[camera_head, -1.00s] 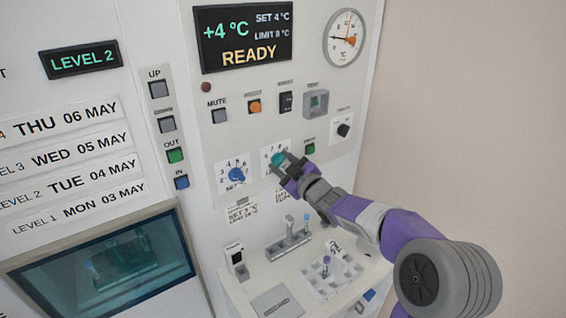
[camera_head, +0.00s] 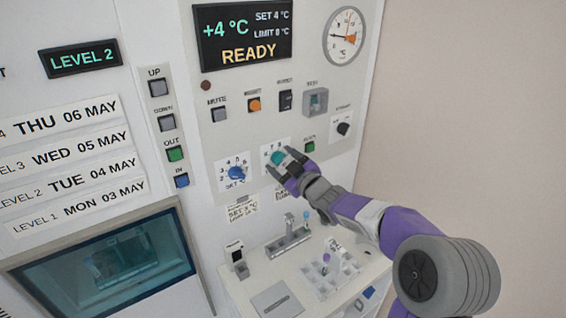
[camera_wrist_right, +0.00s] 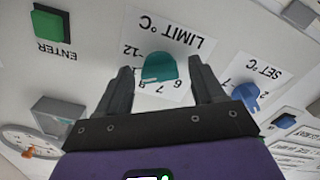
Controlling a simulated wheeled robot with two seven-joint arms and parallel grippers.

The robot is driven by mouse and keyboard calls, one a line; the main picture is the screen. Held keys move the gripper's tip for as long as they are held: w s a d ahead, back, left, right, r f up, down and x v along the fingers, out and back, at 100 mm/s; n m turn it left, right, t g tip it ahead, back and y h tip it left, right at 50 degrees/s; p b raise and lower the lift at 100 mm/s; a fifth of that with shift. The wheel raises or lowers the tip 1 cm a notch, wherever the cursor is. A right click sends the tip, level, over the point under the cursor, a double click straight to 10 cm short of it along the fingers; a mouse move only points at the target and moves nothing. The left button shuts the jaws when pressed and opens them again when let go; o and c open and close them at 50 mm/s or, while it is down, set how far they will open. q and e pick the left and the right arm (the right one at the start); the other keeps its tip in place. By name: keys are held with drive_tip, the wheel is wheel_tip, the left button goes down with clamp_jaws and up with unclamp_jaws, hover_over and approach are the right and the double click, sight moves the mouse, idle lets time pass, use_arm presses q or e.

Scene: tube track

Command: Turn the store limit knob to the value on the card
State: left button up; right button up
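The teal limit knob (camera_head: 277,157) sits on a white LIMIT °C dial plate on the panel. In the right wrist view the teal knob (camera_wrist_right: 159,67) shows upside down between my fingers, with clear gaps on both sides. My right gripper (camera_head: 281,163) is open in front of it. The blue set knob (camera_head: 236,173) is to its left. The card (camera_head: 241,210) below reads SET 4 °C; its limit line is too small to read surely. The display (camera_head: 243,36) shows +4 °C, SET 4 °C and READY; its limit digit is blurred. My left gripper is not in view.
A green button (camera_head: 310,147) and a black knob (camera_head: 344,129) lie right of the limit knob. A round gauge (camera_head: 345,36) is at upper right.

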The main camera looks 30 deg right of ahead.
drive_tip(key=shift+s, duration=0.1)
drive_tip(key=s, duration=0.7)
drive_tip(key=shift+s+d, duration=0.25)
drive_tip(key=shift+d, duration=0.05)
drive_tip(key=shift+f, duration=0.1)
